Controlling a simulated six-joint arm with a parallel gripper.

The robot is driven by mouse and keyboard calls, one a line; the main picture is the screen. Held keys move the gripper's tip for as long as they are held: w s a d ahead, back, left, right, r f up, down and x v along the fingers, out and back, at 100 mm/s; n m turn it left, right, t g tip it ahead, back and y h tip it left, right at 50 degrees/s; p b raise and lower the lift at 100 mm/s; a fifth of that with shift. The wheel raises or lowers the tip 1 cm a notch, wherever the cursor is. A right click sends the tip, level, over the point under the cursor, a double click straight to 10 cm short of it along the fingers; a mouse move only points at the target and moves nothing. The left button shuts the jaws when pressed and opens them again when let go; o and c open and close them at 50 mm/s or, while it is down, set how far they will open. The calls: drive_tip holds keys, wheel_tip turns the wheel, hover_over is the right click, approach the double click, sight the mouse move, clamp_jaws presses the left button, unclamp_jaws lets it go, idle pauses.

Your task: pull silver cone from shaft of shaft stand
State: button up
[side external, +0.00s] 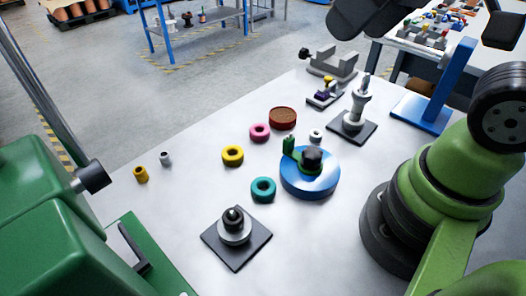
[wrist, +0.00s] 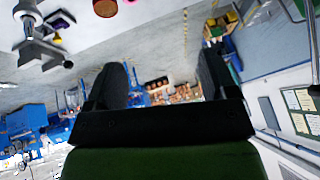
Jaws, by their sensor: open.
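A shaft stand (side external: 370,133) with a square dark base stands at the back right of the table in the side external view. A light grey, tapered piece that looks like the silver cone (side external: 362,90) sits high on its upright shaft, above a pale wider part. A similar silver upright piece (wrist: 27,17) shows at the upper left of the wrist view, cut by the frame edge. My gripper (wrist: 162,85) is open in the wrist view, with two black fingers wide apart and nothing between them. It faces out over the room, away from the stand.
A blue round fixture (side external: 308,184) with a green clamp stands mid-table. Yellow (side external: 232,155), teal (side external: 263,189) and pink (side external: 260,132) rings lie left of it. Another square-based stand (side external: 237,255) is in front. A grey bracket (side external: 330,66) and blue post (side external: 455,80) stand behind.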

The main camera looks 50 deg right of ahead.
drive_tip(key=w+a+f+n+g+h, duration=0.1)
drive_tip(key=w+a+f+n+g, duration=0.15)
drive_tip(key=f+n, duration=0.45)
drive_tip(key=w+a+f+n+g, duration=0.1)
drive_tip(key=w+a+f+n, duration=0.2)
drive_tip(key=f+n, duration=0.45)
drive_tip(key=w+a+f+n+g+h, duration=0.1)
drive_tip(key=w+a+f+n+g, duration=0.15)
drive_tip(key=f+n, duration=0.4)
drive_tip(key=s+d+r+m+t+y, duration=0.1)
drive_tip(key=d+r+m+t, duration=0.15)
drive_tip(key=r+m, duration=0.4)
drive_tip(key=s+d+r+m+t+y, duration=0.1)
drive_tip(key=d+r+m, duration=0.2)
drive_tip(key=r+m, duration=0.4)
drive_tip(key=s+d+r+m+t, duration=0.3)
drive_tip(key=s+r+m+t, duration=0.1)
drive_tip(key=s+r+m, duration=0.6)
drive_tip(key=n+g+h, duration=1.1)
drive_tip(key=n+h, duration=0.4)
drive_tip(key=n, duration=0.4)
approach(357, 94)
drive_tip(key=d, duration=0.2)
drive_tip(key=shift+m, duration=0.25)
drive_tip(key=x, duration=1)
drive_tip(key=shift+s+f, duration=0.2)
drive_tip(key=shift+f, duration=0.25)
